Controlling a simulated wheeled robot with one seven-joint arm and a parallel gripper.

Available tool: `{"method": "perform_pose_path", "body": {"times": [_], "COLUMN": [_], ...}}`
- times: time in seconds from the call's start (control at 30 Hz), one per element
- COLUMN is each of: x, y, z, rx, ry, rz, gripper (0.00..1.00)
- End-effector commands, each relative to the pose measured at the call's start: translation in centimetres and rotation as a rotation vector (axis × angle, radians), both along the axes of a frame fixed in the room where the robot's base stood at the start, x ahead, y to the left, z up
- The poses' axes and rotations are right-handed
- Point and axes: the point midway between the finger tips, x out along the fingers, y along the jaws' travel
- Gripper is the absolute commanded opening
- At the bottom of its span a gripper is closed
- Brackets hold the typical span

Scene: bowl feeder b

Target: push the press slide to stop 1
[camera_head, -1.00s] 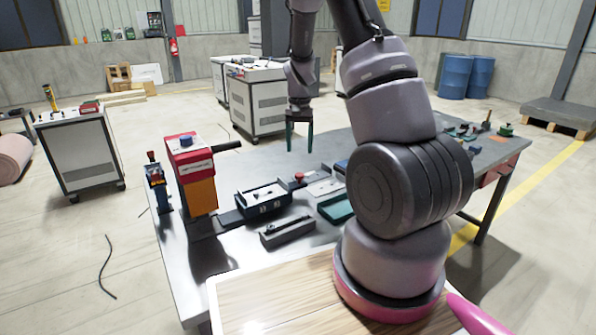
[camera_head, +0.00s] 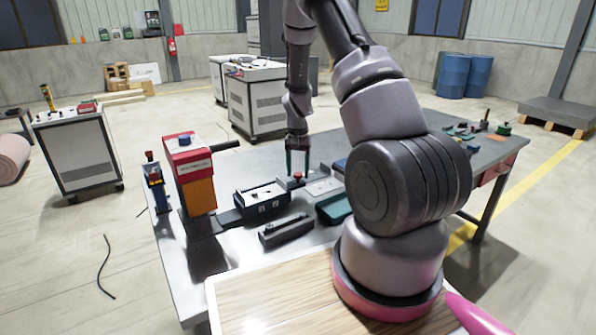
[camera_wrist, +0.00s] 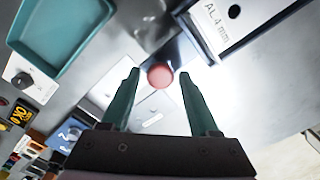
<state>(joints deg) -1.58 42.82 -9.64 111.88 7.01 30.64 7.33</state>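The press slide (camera_head: 262,199) is a dark blue block with a pale top, on a dark rail right of the red and orange press (camera_head: 190,172). A red knob (camera_head: 297,176) stands at its right end. In the wrist view the slide (camera_wrist: 232,28) carries an "AL 4 mm" label, and the round red knob (camera_wrist: 160,76) shows between the fingertips. My gripper (camera_head: 298,165) points down over the knob with its green fingers apart. In the wrist view both fingers of my gripper (camera_wrist: 160,78) clear the knob's sides. I cannot tell how far the tips reach down. I cannot make out stop 1.
A grey slotted block (camera_head: 286,230) lies in front of the slide. A green tray (camera_head: 333,207) sits to the right and also shows in the wrist view (camera_wrist: 62,38). A pale plate (camera_head: 325,186) lies near the knob. The press's black lever sticks out rightward.

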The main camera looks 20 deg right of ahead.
Motion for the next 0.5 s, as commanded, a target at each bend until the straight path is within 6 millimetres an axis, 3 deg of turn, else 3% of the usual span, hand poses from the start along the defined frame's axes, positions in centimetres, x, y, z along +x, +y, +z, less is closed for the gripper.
{"method": "perform_pose_path", "body": {"times": [0.03, 0.13, 0.5], "x": [0.0, 0.0, -0.01], "y": [0.0, 0.0, 0.01], "z": [0.01, 0.02, 0.04], "rx": [0.0, 0.0, 0.0], "ry": [0.0, 0.0, 0.0], "rz": [0.0, 0.0, 0.0], "gripper": [0.37, 0.0, 0.0]}}
